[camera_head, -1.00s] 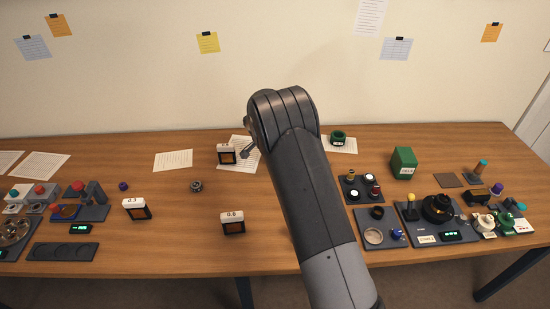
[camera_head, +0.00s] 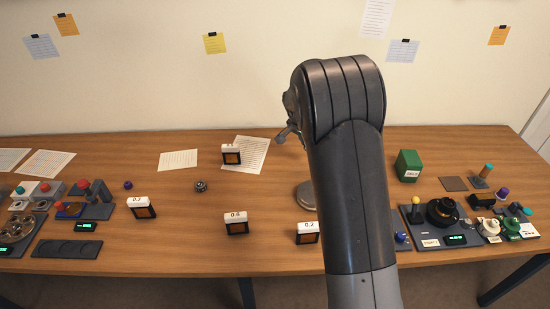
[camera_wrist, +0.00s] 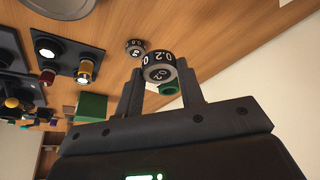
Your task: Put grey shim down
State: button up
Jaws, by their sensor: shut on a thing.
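My gripper (camera_wrist: 163,78) shows in the wrist view with its two fingers shut on a grey shim (camera_wrist: 160,66), a ring marked 0.2. The wooden table (camera_wrist: 215,30) lies beyond it; the gap to the table cannot be told. In the head view my arm hides the gripper and the shim. White-topped holders with brown faces stand on the table: one marked 0.2 (camera_head: 307,234), one marked 0.6 (camera_head: 236,223), one that looks like 0.3 (camera_head: 142,208), and one farther back with an unreadable label (camera_head: 231,155).
A green box (camera_head: 408,165) stands right of my arm. A second small numbered ring (camera_wrist: 135,47) lies on the table in the wrist view, near a dark tray (camera_wrist: 72,57). A round metal disc (camera_head: 305,195) is partly behind my arm.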

jog(key=s+a+n+t+y, duration=0.1)
jog(key=s+a+n+y, duration=0.1)
jog(key=s+a+n, duration=0.35)
jog(key=s+a+n+y, duration=0.1)
jog(key=s+a+n, duration=0.2)
jog(key=a, duration=0.5)
send_over(236, 186)
jog(key=s, duration=0.2)
jog(key=f, duration=0.6)
jog(key=shift+w+d, duration=0.2)
jog(key=shift+d, duration=0.1)
jog(key=shift+w+a+f, duration=0.1)
jog(key=shift+a+f, duration=0.25)
jog(key=shift+f, duration=1.9)
jog(key=shift+f, duration=0.2)
jog(key=o, duration=0.9)
jog(key=shift+o, duration=0.5)
